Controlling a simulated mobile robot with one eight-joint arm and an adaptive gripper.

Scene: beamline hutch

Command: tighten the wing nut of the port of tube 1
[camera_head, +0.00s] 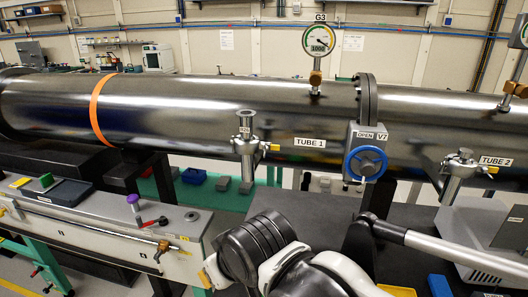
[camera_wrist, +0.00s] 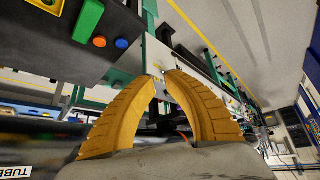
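Tube 1 (camera_head: 200,104) is the long dark metal pipe across the head view, with a TUBE 1 label. Its port (camera_head: 245,140) is a short upright metal fitting with a clamp at the pipe's front. The small brass-yellow wing nut (camera_head: 271,147) sits on the right side of this clamp. How tight it is cannot be told. My gripper shows in the wrist view as two yellow ribbed fingers (camera_wrist: 162,78). They lean together with a narrow gap at the tips and nothing visible between them. In the head view my arm is low, in front of the port and apart from it.
A gauge marked G3 (camera_head: 319,40) stands on the pipe. Valve V7 (camera_head: 366,152), labelled OPEN, has a blue handwheel right of the port. Tube 2's similar port (camera_head: 459,170) is farther right. A bench panel (camera_head: 100,235) with knobs and a rod lies at lower left.

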